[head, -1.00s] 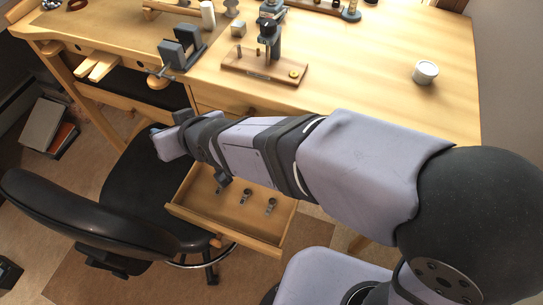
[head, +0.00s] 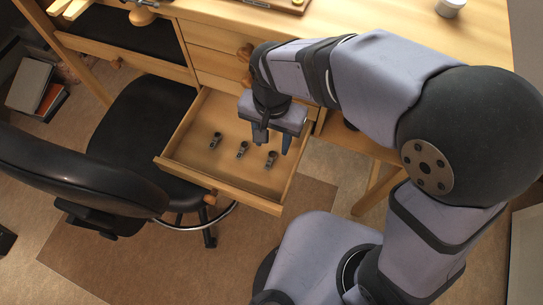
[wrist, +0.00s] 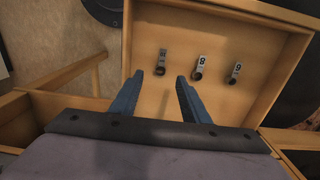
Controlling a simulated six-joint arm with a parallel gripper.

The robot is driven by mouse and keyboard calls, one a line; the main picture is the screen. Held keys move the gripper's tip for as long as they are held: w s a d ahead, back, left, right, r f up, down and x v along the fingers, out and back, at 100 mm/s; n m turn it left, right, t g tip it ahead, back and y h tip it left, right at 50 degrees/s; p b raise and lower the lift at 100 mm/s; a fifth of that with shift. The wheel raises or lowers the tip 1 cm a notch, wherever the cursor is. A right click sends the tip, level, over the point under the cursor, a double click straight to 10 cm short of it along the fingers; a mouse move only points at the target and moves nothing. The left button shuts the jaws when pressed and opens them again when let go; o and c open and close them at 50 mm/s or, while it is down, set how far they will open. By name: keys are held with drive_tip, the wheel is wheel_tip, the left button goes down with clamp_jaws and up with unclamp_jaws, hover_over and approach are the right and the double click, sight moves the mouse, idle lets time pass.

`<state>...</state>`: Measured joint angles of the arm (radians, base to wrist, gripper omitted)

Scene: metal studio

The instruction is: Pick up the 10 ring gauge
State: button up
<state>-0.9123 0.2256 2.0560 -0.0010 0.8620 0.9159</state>
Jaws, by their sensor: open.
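Three small dark ring gauges with pale tags lie apart in an open wooden drawer. In the wrist view, the left gauge (wrist: 161,70) has a tag that seems to read 10, though it is small and blurred. The middle gauge (wrist: 199,72) seems to read 8 and the right one (wrist: 234,76) 9. The apparent 10 gauge is the rightmost in the head view (head: 271,160). My gripper (head: 272,144) is open and empty above the drawer's right part, pointing down. In the wrist view its blue fingers (wrist: 160,76) stand apart, with the 10 gauge ahead between their lines.
The drawer (head: 234,193) has low walls around the gauges and bare floor in front of them. The bench with shut drawers (head: 214,38) stands behind. A black chair (head: 135,135) is close on the left.

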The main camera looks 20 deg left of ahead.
sight(272, 158)
drive_tip(key=shift+w+f+b, duration=0.15)
drive_tip(key=shift+f+b, duration=0.45)
drive_tip(key=shift+f, duration=2.7)
drive_tip(key=shift+c, duration=0.3)
clamp_jaws()
